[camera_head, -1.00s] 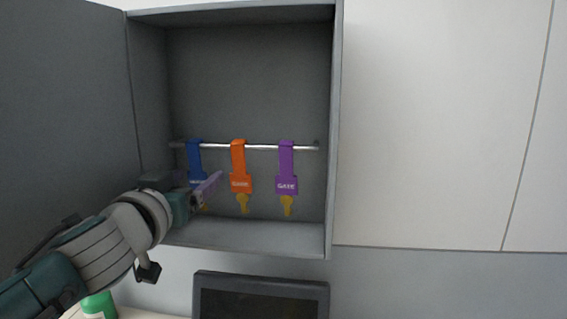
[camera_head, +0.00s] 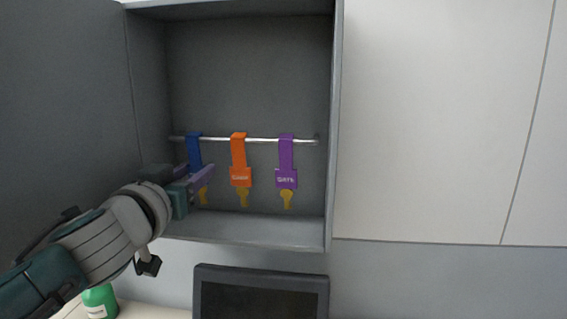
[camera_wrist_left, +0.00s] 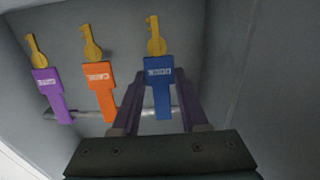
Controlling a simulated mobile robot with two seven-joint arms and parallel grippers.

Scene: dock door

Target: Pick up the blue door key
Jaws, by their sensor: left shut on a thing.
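The blue door key (camera_head: 194,153) hangs by its blue strap from the metal rail in the open cabinet, leftmost of the three keys. Its label is hidden behind my fingers in the head view, and its yellow key shows below them. My left gripper (camera_head: 203,178) is at the tag, shut on it. In the left wrist view the blue tag (camera_wrist_left: 158,75) sits between the two purple fingers of the left gripper (camera_wrist_left: 158,88), with the strap still at the rail. My right gripper is not in view.
The orange key (camera_head: 239,160) and the purple key (camera_head: 286,163) hang to the right on the same rail (camera_head: 264,141). The cabinet (camera_head: 250,75) has side walls and a floor close around. A dark monitor (camera_head: 262,297) and a green bottle (camera_head: 99,301) stand below.

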